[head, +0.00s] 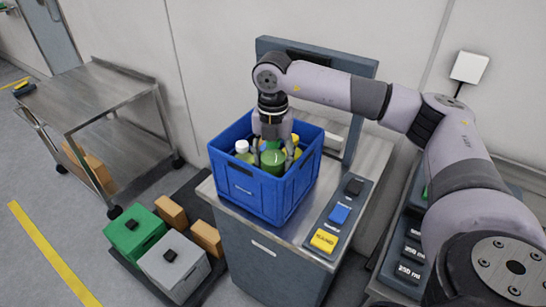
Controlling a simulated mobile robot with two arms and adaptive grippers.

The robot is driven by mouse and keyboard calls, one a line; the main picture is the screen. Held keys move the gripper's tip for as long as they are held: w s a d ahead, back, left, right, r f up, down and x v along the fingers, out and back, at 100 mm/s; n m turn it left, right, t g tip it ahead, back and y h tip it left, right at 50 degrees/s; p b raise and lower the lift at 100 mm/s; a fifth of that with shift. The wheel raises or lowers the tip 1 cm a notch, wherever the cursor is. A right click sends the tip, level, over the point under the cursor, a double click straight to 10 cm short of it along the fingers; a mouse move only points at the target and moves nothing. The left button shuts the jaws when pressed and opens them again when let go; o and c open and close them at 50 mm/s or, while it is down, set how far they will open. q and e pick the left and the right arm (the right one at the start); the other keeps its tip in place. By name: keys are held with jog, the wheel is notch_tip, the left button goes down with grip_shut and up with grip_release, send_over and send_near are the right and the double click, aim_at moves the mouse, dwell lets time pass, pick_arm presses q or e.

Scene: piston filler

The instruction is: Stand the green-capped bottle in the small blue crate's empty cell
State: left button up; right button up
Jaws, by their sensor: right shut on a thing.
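The small blue crate (254,195) stands on the metal top of a grey cabinet. My right gripper (272,152) reaches down into the crate from above, its fingers on either side of a green-topped bottle, the green-capped bottle (273,163). It is shut on this bottle, which looks upright inside the crate walls. The bottle's lower part and the crate's cell floor are hidden, so I cannot tell whether it touches the bottom. A white-capped bottle (242,148) stands to its left in the crate. My left gripper is not in view.
A panel with black, blue and yellow buttons (325,240) lies right of the crate. A steel cart (88,98) stands at the left. Green (134,233) and grey (173,262) boxes with cardboard boxes sit low, left of the cabinet.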

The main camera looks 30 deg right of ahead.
jog(key=shift+f, duration=0.45)
jog(key=o, duration=1.3)
jog(key=shift+c, duration=0.2)
jog(key=shift+r, duration=0.15)
jog(key=shift+r, duration=0.3)
notch_tip(320, 180, up, 11)
jog(key=shift+b, duration=0.8)
jog(key=shift+r, duration=0.7)
jog(key=shift+a+f, duration=0.1)
